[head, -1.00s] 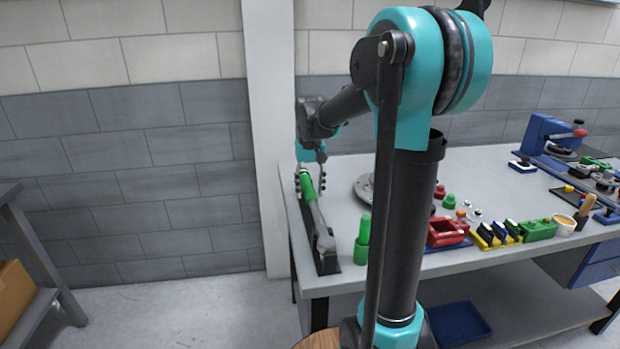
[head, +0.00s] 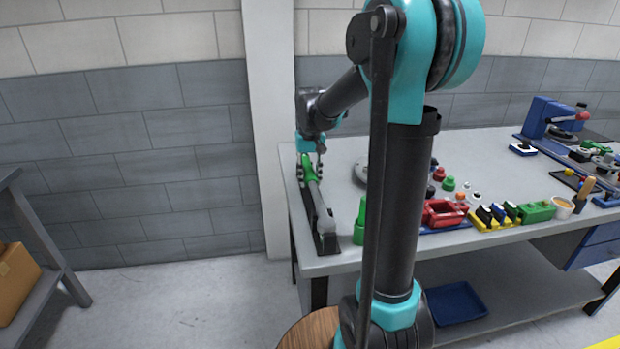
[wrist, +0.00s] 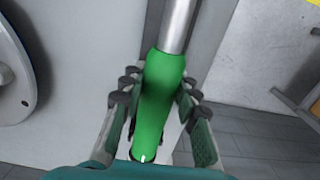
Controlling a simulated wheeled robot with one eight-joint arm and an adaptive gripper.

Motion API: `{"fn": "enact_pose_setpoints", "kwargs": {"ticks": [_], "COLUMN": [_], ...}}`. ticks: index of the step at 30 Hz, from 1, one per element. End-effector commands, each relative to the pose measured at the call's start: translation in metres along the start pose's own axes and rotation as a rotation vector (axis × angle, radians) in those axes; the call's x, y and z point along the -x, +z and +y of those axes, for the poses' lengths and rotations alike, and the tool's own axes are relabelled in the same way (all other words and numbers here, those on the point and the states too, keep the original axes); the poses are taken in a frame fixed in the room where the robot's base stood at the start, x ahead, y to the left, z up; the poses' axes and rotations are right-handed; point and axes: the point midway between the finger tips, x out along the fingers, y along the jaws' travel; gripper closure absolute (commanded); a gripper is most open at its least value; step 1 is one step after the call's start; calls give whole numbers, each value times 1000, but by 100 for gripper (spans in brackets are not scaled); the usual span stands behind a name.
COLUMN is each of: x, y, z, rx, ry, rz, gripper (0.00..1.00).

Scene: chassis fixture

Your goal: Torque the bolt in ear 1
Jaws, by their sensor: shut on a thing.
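My gripper (head: 310,172) is at the left end of the bench, with its fingers on either side of a green handle (head: 308,169). In the wrist view my gripper (wrist: 155,100) is shut on this green handle (wrist: 157,105), and a metal shaft (wrist: 176,25) runs on from it. The handle and shaft look like a torque wrench lying along a dark holder (head: 328,242) at the bench's left edge. A round grey metal part (head: 362,170) lies on the bench, partly behind my arm. I cannot make out ear 1 or its bolt.
The grey bench (head: 480,165) carries a green stand (head: 360,222), a red bin (head: 445,212), a yellow rack (head: 492,220), a green block (head: 537,211) and a blue press (head: 545,118). A shelf with a cardboard box (head: 15,285) stands at far left. Bare floor lies between shelf and bench.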

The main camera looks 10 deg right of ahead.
Motion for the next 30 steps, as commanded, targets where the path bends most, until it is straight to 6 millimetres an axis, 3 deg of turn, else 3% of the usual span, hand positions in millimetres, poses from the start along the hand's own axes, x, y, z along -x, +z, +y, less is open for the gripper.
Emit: {"fn": "enact_pose_setpoints", "kwargs": {"ticks": [13,30], "x": [3,38], "y": [0,0], "z": [0,0], "rx": [0,0], "ry": [0,0], "rz": [0,0], "gripper": [100,100]}}
